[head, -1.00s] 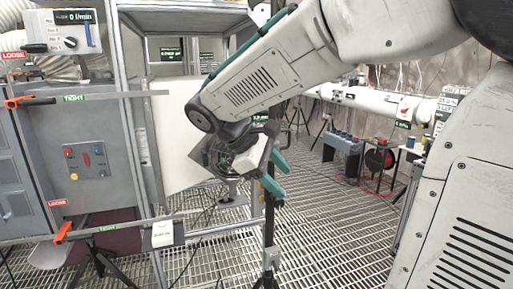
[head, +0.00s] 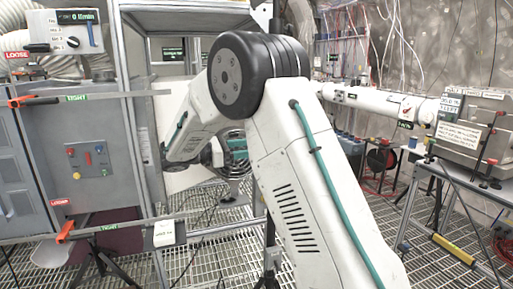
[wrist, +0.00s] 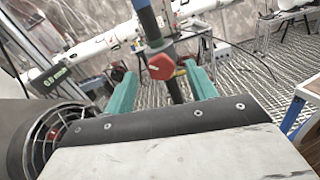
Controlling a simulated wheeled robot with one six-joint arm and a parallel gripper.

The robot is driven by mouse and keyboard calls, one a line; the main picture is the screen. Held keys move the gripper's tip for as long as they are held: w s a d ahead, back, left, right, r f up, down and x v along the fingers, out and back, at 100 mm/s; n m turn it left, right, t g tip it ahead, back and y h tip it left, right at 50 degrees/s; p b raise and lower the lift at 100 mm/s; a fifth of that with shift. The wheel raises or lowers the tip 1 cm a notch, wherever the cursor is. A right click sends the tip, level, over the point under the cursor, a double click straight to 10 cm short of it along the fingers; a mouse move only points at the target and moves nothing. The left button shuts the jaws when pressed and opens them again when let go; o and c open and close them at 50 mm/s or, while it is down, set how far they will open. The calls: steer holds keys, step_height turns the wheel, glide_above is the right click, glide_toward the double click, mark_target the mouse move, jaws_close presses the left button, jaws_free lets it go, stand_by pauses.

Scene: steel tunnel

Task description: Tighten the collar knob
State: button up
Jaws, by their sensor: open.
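A red faceted collar knob (wrist: 160,67) sits on a dark vertical pole (wrist: 174,90) in the wrist view, just below a blue section of the pole. My gripper (wrist: 161,74) is open, with one teal finger on each side of the knob in that picture. Whether the fingers reach to the knob's depth, I cannot tell. In the head view my arm hides the knob, and only some teal of my gripper (head: 236,147) shows behind the arm. The pole's lower part (head: 269,238) shows below it.
A grey cabinet (head: 60,150) with orange-handled rods marked LOOSE and TIGHT stands at left, beside a metal frame. A flow meter (head: 66,32) is above it. A white pipe (head: 375,100) and a bench (head: 445,185) are at right. Open grating floor lies between.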

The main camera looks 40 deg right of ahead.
steer(key=x, duration=0.4)
steer(key=c, duration=1)
